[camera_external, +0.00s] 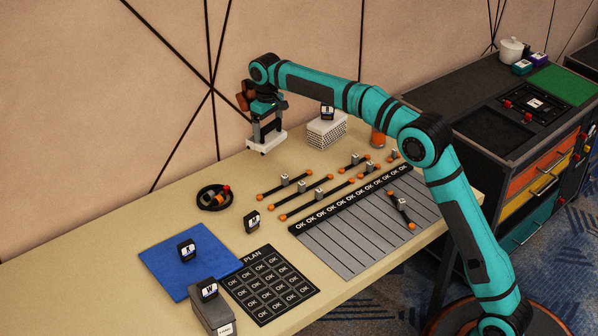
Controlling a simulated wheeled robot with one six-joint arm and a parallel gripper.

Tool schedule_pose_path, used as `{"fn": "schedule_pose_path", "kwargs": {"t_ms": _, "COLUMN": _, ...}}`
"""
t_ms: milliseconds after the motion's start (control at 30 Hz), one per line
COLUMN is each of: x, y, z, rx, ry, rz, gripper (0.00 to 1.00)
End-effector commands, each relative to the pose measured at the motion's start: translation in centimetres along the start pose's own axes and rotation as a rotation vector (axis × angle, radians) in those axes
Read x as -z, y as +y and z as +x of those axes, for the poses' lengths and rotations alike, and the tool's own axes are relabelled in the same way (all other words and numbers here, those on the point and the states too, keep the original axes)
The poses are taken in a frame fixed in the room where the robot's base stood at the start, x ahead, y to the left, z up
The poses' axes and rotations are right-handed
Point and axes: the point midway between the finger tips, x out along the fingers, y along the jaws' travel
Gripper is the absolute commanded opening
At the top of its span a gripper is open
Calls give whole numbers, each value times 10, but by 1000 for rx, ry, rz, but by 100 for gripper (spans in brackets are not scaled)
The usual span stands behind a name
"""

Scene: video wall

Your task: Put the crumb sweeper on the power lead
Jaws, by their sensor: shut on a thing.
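My gripper (265,127) points down at the back of the table and is shut on a white, block-like thing, which looks like the crumb sweeper (268,142). It appears to hold it above the tabletop; the exact gap is hard to tell. The power lead (203,206) looks to be the black coil on the table, to the left of and nearer than my gripper. The sweeper and the coil are well apart.
Several dark bars with orange ends (284,187) lie right of the coil, near a striped grey board (352,241). A white mesh box (326,131) stands right of my gripper. A blue mat (165,257) and black PLAN board (268,283) lie in front. Bare tabletop separates sweeper and coil.

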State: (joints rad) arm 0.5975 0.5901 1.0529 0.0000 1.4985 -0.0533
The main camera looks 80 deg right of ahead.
Motion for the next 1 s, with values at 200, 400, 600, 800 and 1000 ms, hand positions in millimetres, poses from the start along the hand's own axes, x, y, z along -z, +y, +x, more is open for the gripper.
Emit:
{"fn": "schedule_pose_path", "kwargs": {"t_ms": 200, "x": 0, "y": -1, "z": -6, "rx": 0, "ry": 0, "rz": 1, "gripper": 60}}
{"fn": "schedule_pose_path", "kwargs": {"t_ms": 400, "x": 8, "y": -36, "z": -11, "rx": 0, "ry": 1, "rz": 29, "gripper": 60}}
{"fn": "schedule_pose_path", "kwargs": {"t_ms": 600, "x": 20, "y": -116, "z": -22, "rx": 0, "ry": 2, "rz": 103, "gripper": 60}}
{"fn": "schedule_pose_path", "kwargs": {"t_ms": 800, "x": 22, "y": -190, "z": -32, "rx": 0, "ry": 1, "rz": 180, "gripper": 60}}
{"fn": "schedule_pose_path", "kwargs": {"t_ms": 1000, "x": 21, "y": -232, "z": -38, "rx": 1, "ry": 1, "rz": 228, "gripper": 60}}
